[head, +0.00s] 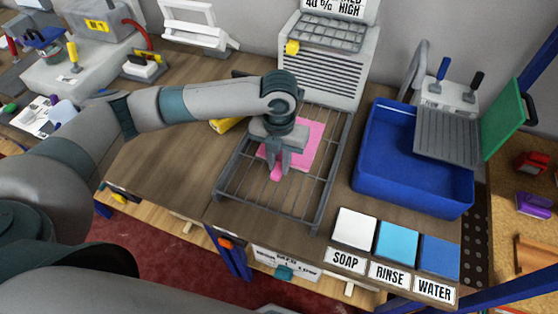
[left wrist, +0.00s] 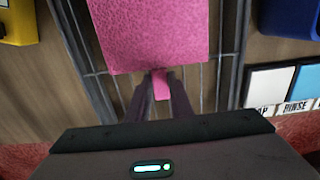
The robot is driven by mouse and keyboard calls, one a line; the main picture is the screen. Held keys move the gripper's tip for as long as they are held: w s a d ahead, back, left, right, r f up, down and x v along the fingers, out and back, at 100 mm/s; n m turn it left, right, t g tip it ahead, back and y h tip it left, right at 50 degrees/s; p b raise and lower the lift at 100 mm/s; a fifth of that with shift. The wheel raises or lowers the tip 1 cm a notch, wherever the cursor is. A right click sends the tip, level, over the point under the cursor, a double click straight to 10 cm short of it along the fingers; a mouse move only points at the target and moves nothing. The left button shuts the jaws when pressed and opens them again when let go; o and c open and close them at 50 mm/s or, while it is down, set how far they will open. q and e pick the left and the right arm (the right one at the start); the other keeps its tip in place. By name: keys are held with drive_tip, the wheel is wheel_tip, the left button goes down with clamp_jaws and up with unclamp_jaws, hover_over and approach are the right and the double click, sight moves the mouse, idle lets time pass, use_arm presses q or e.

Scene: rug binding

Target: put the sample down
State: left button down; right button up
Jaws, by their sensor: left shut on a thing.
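The sample is a pink, carpet-like square (head: 309,142) with a narrow pink tab at its near edge. It lies flat over the wire drying rack (head: 228,190) in the head view; I cannot tell whether it touches the bars. My left gripper (head: 277,172) points down over the rack and is shut on the tab. In the left wrist view the pink sample (left wrist: 150,35) extends away from the fingertips (left wrist: 161,85), with rack bars beneath it. My right gripper is not in view.
A blue basin (head: 412,185) stands right of the rack, with a ribbed grey board (head: 447,133) at its back. White, light blue and blue pads labelled SOAP, RINSE and WATER (head: 397,243) lie in front. A vented grey unit (head: 325,70) stands behind the rack. The wooden bench (head: 150,165) is bare left of the rack.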

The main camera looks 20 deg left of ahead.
use_arm(q)
drive_tip(key=shift+f, duration=0.1)
drive_tip(key=c, duration=1.6)
unclamp_jaws()
wheel_tip(320, 180, up, 12)
drive_tip(key=b, duration=0.3)
